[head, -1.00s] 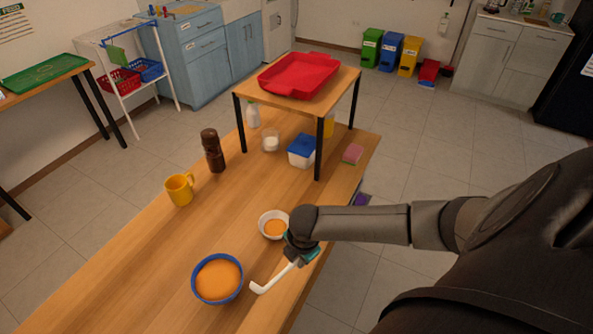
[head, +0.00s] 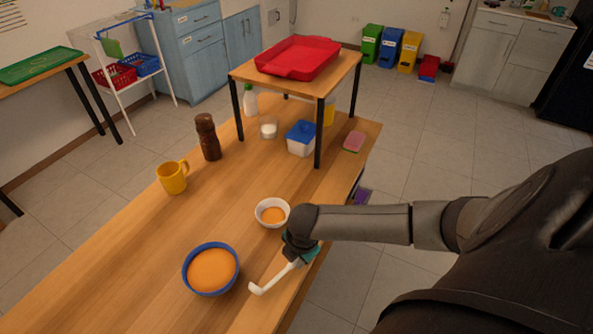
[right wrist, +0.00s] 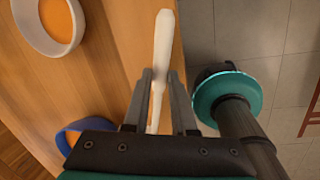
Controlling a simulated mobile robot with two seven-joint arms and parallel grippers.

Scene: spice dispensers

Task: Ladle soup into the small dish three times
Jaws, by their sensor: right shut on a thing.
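A blue bowl (head: 186,282) of orange soup (head: 212,268) stands on the near part of the wooden table. A small white dish (head: 259,219) with orange soup in it stands behind it and to the right. My right gripper (head: 297,254) is shut on a white ladle (head: 275,279). The ladle's curved end is right of the blue bowl, apart from it. In the right wrist view the ladle handle (right wrist: 163,45) lies between the fingers (right wrist: 160,95), with the small dish (right wrist: 27,30) upper left and part of the blue bowl (right wrist: 65,136) lower left. My left gripper is out of view.
A yellow mug (head: 172,178) and a brown grinder (head: 207,138) stand at the table's left. A raised shelf (head: 342,79) holds a red tray (head: 297,58), with a blue-lidded container (head: 300,141) beneath. The table's right edge is under my right arm. Bare tabletop lies left of the bowls.

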